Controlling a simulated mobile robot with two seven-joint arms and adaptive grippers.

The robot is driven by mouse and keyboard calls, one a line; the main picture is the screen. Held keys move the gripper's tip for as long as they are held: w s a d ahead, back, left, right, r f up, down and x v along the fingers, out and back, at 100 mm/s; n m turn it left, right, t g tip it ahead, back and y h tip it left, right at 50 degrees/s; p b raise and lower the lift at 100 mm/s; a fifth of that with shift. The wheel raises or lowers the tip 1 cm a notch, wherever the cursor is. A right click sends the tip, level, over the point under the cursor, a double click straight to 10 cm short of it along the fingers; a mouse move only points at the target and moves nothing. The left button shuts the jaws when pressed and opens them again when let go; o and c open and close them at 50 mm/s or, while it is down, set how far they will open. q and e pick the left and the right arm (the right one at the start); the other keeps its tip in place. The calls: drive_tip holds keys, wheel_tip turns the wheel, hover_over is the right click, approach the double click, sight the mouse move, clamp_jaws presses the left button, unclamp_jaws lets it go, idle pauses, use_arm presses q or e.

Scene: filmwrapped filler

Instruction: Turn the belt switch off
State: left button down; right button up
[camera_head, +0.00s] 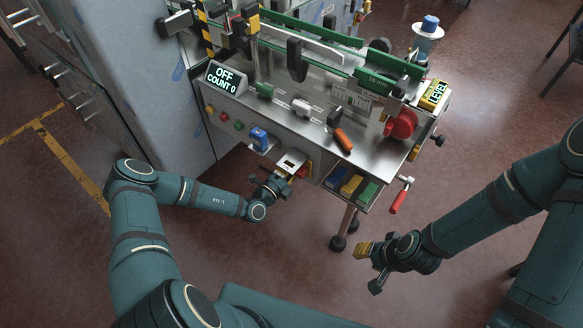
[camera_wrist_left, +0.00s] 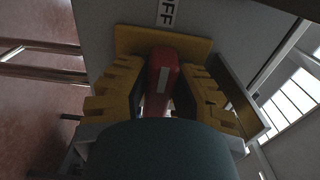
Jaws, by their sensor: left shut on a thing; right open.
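The belt switch has a red handle (camera_wrist_left: 161,80) on a yellow plate (camera_wrist_left: 130,42). A label (camera_wrist_left: 167,12) ending in "FF" sits beyond the plate in the left wrist view, partly cut off. My left gripper (camera_wrist_left: 162,92) is shut on the red handle, with a yellow finger on each side. In the head view my left gripper (camera_head: 291,165) is at the lower front of the machine and hides most of the switch. A display (camera_head: 222,78) on the machine reads "OFF" and "COUNT 0". My right gripper (camera_head: 364,250) is open and empty, away from the machine.
The machine's steel top carries green rails (camera_head: 388,84), a red knob (camera_head: 401,124) and an orange-handled tool (camera_head: 343,139). A tray (camera_head: 368,196) of coloured blocks and a red crank handle (camera_head: 398,201) stick out near the right gripper. A grey cabinet (camera_head: 125,60) stands left.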

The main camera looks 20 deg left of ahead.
use_arm(q)
drive_tip(key=shift+d, duration=0.1)
idle(0.3)
drive_tip(key=c, duration=0.8)
unclamp_jaws()
drive_tip(key=shift+s+a, duration=0.25)
drive_tip(key=shift+s, duration=0.2)
drive_tip(key=v, duration=1.1)
drive_tip(key=shift+d, duration=0.1)
